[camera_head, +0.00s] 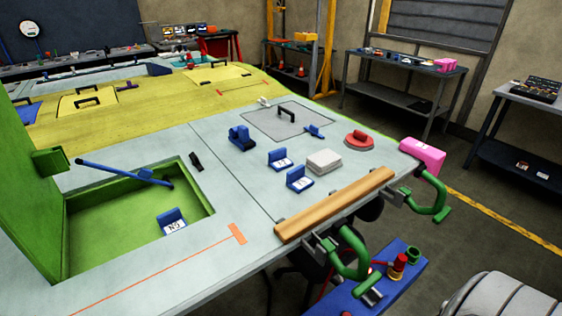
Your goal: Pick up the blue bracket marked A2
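Two blue L-shaped brackets with white labels stand on the grey wing panel right of centre, one behind (277,154) and one nearer (296,173). A third blue bracket (170,215) with a white label lies on the floor of the green open bay (110,222) at the left. The label marks are too small to read surely, so I cannot tell which bracket is A2. Neither of my grippers is in view.
A grey block (324,161), red disc (359,140) and blue tool (241,137) sit near the two brackets. A wooden bar (335,204) with green clamps (433,195) lines the front right edge. A blue bar (125,173) crosses the bay.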

